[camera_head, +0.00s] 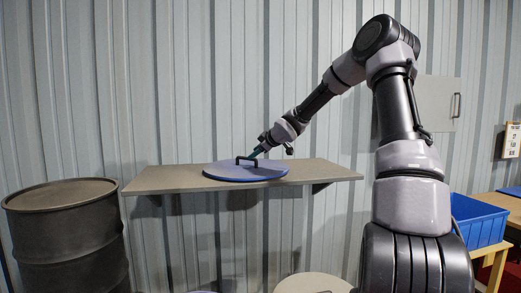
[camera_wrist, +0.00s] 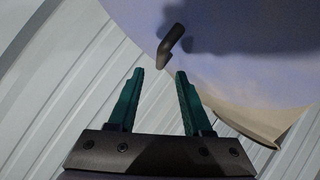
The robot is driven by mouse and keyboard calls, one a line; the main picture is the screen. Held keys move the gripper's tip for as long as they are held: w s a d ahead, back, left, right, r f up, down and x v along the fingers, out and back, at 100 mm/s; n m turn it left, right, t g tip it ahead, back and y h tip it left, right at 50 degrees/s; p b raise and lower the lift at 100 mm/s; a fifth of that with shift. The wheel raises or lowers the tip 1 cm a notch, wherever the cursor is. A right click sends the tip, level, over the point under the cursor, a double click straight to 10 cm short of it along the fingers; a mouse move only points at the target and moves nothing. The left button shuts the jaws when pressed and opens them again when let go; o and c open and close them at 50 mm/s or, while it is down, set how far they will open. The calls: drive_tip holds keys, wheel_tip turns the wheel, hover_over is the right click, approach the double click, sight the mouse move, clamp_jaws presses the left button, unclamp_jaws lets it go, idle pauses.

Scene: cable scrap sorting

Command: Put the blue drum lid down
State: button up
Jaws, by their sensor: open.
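The blue drum lid (camera_head: 225,173) lies flat on a wall shelf (camera_head: 330,171). Its dark handle (camera_head: 246,158) stands up from its top. My gripper (camera_head: 254,154) is at the handle in the head view, coming down from the upper right. In the wrist view my gripper (camera_wrist: 158,75) is open with two green fingers and nothing between them. The handle (camera_wrist: 171,42) shows just beyond the fingertips, apart from them. The lid (camera_wrist: 240,70) fills the upper right of the wrist view, with the shelf edge (camera_wrist: 245,122) below it.
A dark drum (camera_head: 62,225) stands at the left, its top seemingly closed. A blue bin (camera_head: 478,220) sits on a wooden table at the right. A grey wall box (camera_head: 438,103) hangs behind my arm. The shelf is bare on both sides of the lid.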

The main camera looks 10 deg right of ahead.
drive_tip(key=v, duration=0.4)
drive_tip(key=shift+s+d+r, duration=0.1)
drive_tip(key=shift+s, duration=0.05)
drive_tip(key=s+r+m+g+h, duration=0.1)
drive_tip(key=s+m, duration=0.7)
drive_tip(key=s, duration=1.3)
drive_tip(key=s+d+r+m+g+h, duration=0.1)
drive_tip(key=s+r+m+g, duration=0.2)
drive_tip(key=s, duration=1.9)
wheel_tip(320, 180, up, 2)
drive_tip(key=m, duration=0.5)
drive_tip(key=shift+s+d+m+h, duration=0.15)
drive_tip(key=shift+d+m+h, duration=0.05)
drive_tip(key=shift+m+h, duration=0.1)
